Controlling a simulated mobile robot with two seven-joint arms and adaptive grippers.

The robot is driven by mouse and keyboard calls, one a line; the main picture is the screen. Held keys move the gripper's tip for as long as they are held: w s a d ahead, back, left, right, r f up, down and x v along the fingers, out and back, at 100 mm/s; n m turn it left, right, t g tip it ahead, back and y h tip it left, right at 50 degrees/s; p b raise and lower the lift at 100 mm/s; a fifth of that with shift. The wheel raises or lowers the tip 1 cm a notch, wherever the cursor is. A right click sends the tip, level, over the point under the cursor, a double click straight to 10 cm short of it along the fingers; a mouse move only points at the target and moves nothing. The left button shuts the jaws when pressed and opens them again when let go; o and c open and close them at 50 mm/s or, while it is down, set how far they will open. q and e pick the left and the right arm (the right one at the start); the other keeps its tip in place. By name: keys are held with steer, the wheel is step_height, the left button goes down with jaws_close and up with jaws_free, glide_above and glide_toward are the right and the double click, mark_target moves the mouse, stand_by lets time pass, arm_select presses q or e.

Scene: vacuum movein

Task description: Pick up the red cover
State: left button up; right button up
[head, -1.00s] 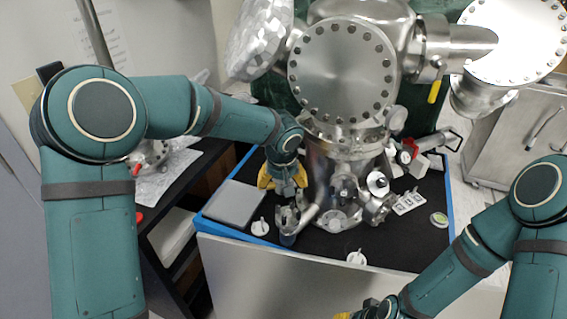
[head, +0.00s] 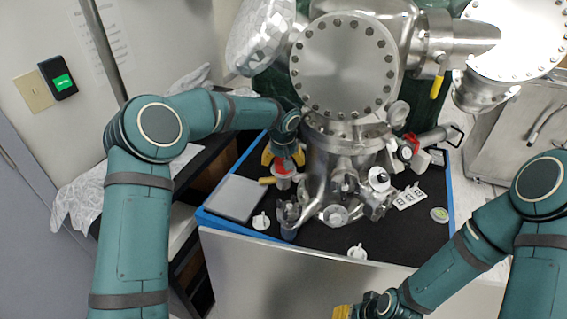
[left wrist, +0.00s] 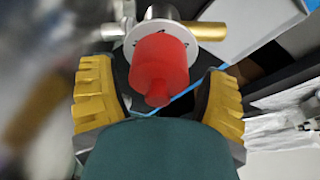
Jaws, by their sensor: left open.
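The red cover (left wrist: 160,65) is a blunt red cap with a narrower knob, on a white round flange (left wrist: 142,32) in the left wrist view. In the head view a small part of the cover (head: 284,168) shows just below my left gripper (head: 283,158), left of the steel chamber. My left gripper is open; its yellow fingers (left wrist: 162,82) stand on either side of the cover, with gaps visible on both sides. My right gripper (head: 345,312) is at the bottom edge of the head view, mostly cut off, away from the cover.
The steel vacuum chamber (head: 342,70) stands close to the right of my left gripper. A grey box (head: 236,197), a small white part (head: 261,221) and another white part (head: 357,252) lie on the black, blue-edged tabletop (head: 310,238). The front middle of the tabletop is mostly clear.

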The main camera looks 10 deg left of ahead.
arm_select(q)
steer(key=shift+x, duration=0.8)
steer(key=c, duration=0.8)
